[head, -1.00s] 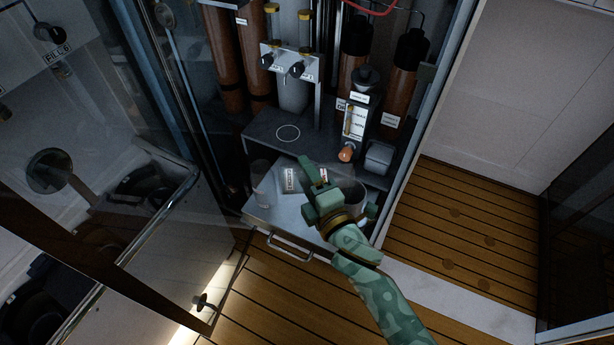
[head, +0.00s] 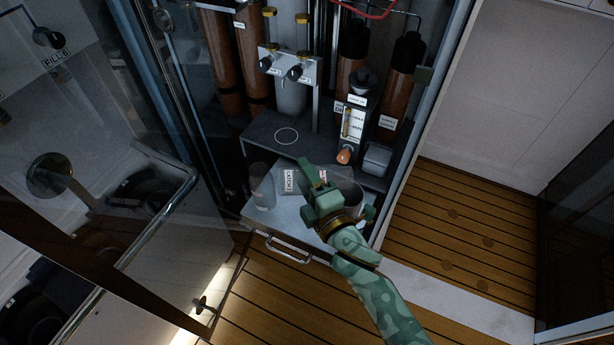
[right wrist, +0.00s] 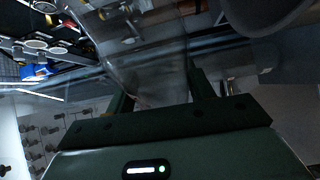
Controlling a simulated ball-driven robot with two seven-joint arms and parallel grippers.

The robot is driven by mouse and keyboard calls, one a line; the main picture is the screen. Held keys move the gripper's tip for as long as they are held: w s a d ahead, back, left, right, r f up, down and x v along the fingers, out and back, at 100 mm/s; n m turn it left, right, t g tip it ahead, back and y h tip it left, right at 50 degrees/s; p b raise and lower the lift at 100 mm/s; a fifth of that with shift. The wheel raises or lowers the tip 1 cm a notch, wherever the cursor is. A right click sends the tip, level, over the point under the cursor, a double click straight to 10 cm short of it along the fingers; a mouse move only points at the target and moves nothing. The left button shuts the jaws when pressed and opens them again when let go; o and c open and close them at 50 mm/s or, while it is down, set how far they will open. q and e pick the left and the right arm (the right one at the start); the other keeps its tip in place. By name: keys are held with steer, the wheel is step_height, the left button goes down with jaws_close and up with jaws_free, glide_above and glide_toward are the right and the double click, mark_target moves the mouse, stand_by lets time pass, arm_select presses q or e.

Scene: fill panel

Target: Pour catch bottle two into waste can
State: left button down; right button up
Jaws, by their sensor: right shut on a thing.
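My right gripper (head: 312,180) is over the pull-out metal shelf (head: 290,226) at the cabinet's foot. In the right wrist view it is shut on a clear, see-through bottle (right wrist: 150,75); no label on it can be read there. The head view hardly shows this bottle behind the gripper. The grey waste can (head: 352,190) stands on the shelf just right of the gripper, partly hidden by it. A round grey rim, probably the can's (right wrist: 268,18), shows close by at the top right of the wrist view. My left gripper is out of view.
Another clear vessel (head: 262,188) stands at the shelf's left, by a white label (head: 290,180). Open glass door at left (head: 150,240); brown cylinders (head: 221,65) behind.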

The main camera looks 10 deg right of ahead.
steer(key=shift+a+n+g+p, duration=0.15)
steer(key=shift+n+g+p, duration=0.2)
steer(key=shift+n, duration=0.25)
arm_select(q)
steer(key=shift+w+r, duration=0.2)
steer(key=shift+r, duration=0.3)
arm_select(e)
steer(key=shift+f, duration=0.2)
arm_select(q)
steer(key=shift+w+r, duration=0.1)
arm_select(e)
steer(key=shift+r+n+h+p, duration=0.35)
steer(key=shift+n+p, duration=0.35)
steer(key=shift+p, duration=0.3)
steer(key=shift+f, duration=0.1)
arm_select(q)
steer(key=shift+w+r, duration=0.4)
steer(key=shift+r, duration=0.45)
arm_select(e)
steer(key=shift+f+g, duration=0.2)
steer(key=shift+g, duration=0.05)
